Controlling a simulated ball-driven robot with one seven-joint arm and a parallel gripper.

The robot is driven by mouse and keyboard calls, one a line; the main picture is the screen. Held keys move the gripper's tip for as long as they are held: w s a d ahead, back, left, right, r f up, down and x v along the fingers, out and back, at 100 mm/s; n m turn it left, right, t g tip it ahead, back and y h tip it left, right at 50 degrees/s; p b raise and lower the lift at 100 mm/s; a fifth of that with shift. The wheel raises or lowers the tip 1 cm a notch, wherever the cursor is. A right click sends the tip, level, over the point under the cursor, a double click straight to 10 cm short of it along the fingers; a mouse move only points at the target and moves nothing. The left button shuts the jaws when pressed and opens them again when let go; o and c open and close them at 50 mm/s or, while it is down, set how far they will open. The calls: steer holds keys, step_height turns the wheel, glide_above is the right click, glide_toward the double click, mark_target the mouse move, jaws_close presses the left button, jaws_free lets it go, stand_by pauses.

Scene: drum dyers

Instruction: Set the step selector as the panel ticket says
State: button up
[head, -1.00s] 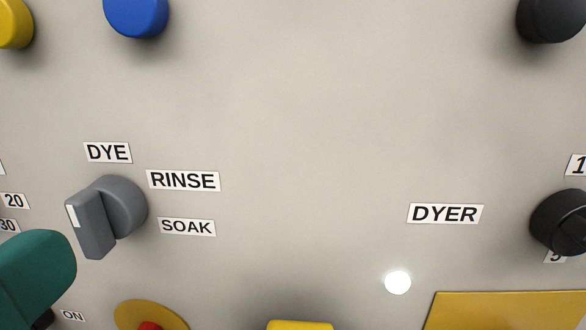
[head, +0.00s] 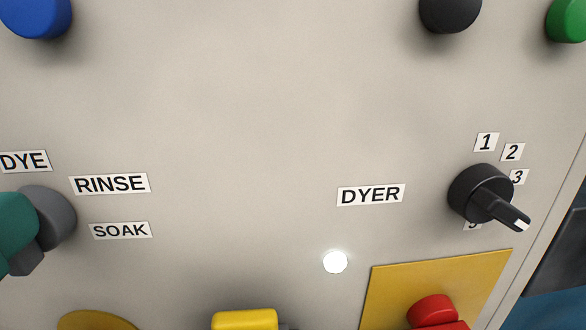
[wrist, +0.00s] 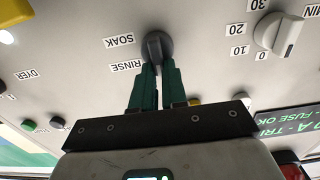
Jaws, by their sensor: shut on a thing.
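The step selector is a grey knob (head: 52,215) at the left edge of the head view, beside the labels DYE (head: 24,162), RINSE (head: 110,184) and SOAK (head: 120,231). In the wrist view the knob (wrist: 157,44) sits at the top middle, with RINSE and SOAK upside down to its left. My gripper (wrist: 158,72) has green fingers shut on the knob's grip; one finger shows in front of it in the head view. The fingers cover the pointer mark, so I cannot tell its setting. I see no readable panel ticket.
A black rotary knob (head: 484,194) with number labels is at the right, near the panel's edge. A red button (head: 434,310) on a yellow plate (head: 390,295), a lit white lamp (head: 335,261) and a yellow button (head: 245,319) are lower. The wrist view shows a white minutes knob (wrist: 278,33).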

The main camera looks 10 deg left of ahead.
jaws_close()
steer(key=shift+f+m+b, duration=0.1)
steer(key=shift+m+b, duration=0.2)
steer(key=shift+b, duration=0.1)
steer(key=shift+w+d+f+m+b, duration=0.15)
steer(key=shift+d+m+b, duration=0.1)
steer(key=shift+m+b, duration=1.5)
steer(key=shift+s+d+f+m+b, duration=0.1)
steer(key=shift+d+m+b, duration=0.1)
steer(key=shift+m+b, duration=1.55)
steer(key=shift+w+d+f+m+b, duration=0.15)
steer(key=shift+d+m+b, duration=0.1)
steer(key=shift+m+b, duration=1.5)
steer(key=shift+m, duration=0.55)
steer(key=o, duration=0.6)
jaws_free()
